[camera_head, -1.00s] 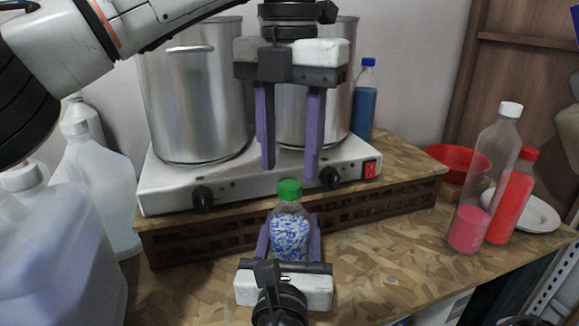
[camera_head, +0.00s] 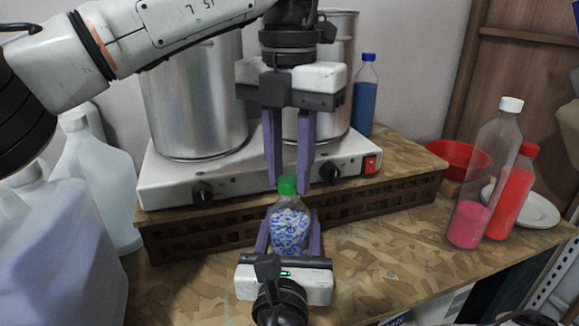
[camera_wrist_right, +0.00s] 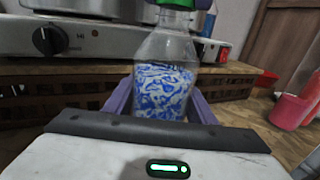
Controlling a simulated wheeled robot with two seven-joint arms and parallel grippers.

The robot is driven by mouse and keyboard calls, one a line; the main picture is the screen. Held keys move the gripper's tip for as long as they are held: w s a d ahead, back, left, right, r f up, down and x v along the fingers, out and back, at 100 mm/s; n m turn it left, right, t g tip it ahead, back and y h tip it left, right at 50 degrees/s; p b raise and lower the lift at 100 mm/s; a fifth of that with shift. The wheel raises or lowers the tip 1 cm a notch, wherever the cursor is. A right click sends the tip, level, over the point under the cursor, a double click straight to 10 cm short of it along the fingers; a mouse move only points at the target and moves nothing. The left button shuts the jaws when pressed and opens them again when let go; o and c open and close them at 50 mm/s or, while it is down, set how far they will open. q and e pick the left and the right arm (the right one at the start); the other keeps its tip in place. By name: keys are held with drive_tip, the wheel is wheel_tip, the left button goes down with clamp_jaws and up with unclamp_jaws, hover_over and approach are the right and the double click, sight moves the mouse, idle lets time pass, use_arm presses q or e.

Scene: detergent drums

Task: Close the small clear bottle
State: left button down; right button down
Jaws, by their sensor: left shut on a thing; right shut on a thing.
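The small clear bottle (camera_head: 290,230) with a blue-and-white patterned label or filling stands upright at the front of the wooden table. It also shows in the right wrist view (camera_wrist_right: 165,85). A green cap (camera_head: 288,184) sits at its top. My left gripper (camera_head: 289,188) points down from above, its purple fingers shut on the green cap from both sides. My right gripper (camera_head: 290,228) reaches in from the front, its purple fingers shut on the bottle's body. Whether the cap is fully seated cannot be told.
A white hotplate (camera_head: 260,170) with steel pots (camera_head: 195,100) stands just behind on a wooden rack. White jugs (camera_head: 65,240) are at left. A pink-filled bottle (camera_head: 470,222), a red bottle (camera_head: 512,200), a red bowl (camera_head: 462,157) and a white plate (camera_head: 540,212) are at right.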

use_arm(q)
drive_tip(key=c, duration=1.4)
unclamp_jaws()
drive_tip(key=shift+o, duration=0.2)
drive_tip(key=shift+r, duration=3.8)
use_arm(e)
drive_tip(key=c, duration=0.7)
unclamp_jaws()
drive_tip(key=shift+s, duration=0.1)
